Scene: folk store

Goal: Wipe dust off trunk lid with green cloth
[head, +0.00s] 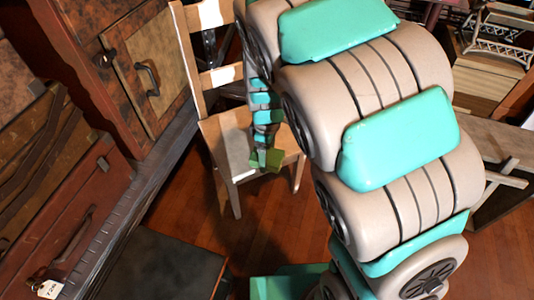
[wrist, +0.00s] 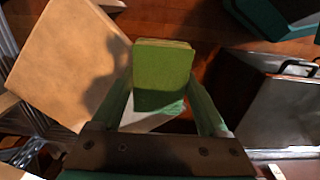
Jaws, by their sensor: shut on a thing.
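The green cloth (wrist: 163,62) is a small folded block held between the fingers of my gripper (wrist: 162,88) in the wrist view. In the head view the cloth (head: 271,160) shows at the tip of my gripper (head: 264,154), in front of a wooden chair and apart from any trunk. A dark, flat-topped trunk (head: 172,268) stands on the floor at the lower left of the head view, its front cut off. A dark box with a metal handle (wrist: 285,115) is at the right of the wrist view; I cannot tell if it is the same trunk. Dust is not discernible.
The wooden chair (head: 223,135) stands just behind my gripper. A cabinet with a handled door (head: 145,75) and a tagged reddish-brown case (head: 60,215) line the left side. Reddish wooden floor (head: 270,225) is bare between chair and trunk. Furniture crowds the right.

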